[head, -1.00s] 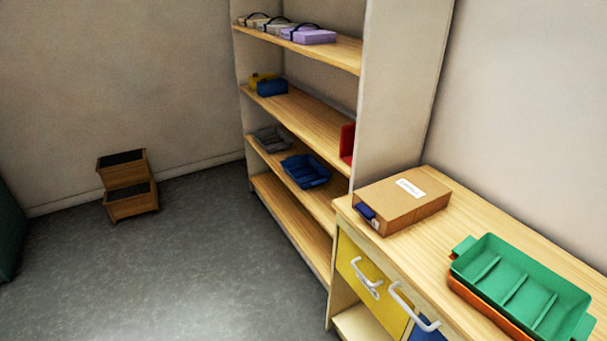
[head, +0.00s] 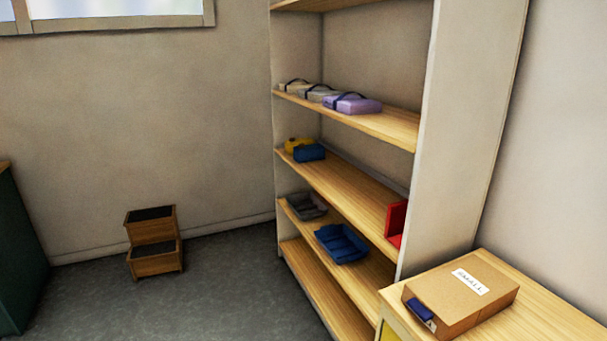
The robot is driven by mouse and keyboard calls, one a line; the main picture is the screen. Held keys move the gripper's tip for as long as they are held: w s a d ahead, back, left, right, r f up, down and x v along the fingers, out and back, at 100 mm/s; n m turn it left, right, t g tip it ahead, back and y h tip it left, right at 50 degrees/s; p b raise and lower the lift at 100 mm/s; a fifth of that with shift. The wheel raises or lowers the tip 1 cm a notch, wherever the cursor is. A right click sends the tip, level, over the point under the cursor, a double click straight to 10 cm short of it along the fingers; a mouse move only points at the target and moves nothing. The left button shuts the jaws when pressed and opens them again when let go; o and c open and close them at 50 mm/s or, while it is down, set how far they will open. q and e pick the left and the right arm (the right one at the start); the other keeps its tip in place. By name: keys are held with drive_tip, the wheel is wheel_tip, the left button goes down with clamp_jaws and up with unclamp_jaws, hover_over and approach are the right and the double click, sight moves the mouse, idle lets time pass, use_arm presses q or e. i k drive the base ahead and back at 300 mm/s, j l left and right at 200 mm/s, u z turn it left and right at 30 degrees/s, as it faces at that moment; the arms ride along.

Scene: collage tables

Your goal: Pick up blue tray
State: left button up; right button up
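The blue tray (head: 341,243) lies on a lower shelf of the wooden shelf unit (head: 461,140), at the middle right of the head view. It is open-topped and sits next to a grey tray (head: 307,206) on the same shelf. Nothing covers the blue tray. Neither of my grippers shows in the head view.
A cardboard box (head: 461,296) with a white label sits on a wooden counter (head: 545,316) at the lower right, in front of the shelf unit. A wooden step stool (head: 153,243) stands by the back wall. A dark green cabinet (head: 18,255) is at the left. The grey floor (head: 210,305) between is clear.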

sight(340, 244)
drive_tip(key=i+j+u, duration=0.1)
drive_tip(key=i+u, duration=0.4)
drive_tip(key=i, duration=1.2)
drive_tip(key=i+j+z, duration=0.1)
drive_tip(key=i+z, duration=0.35)
drive_tip(key=i+j+z, duration=0.25)
drive_tip(key=i+z, duration=0.2)
drive_tip(key=i+j+z, duration=0.4)
drive_tip(key=i+j, duration=0.05)
drive_tip(key=i, duration=0.05)
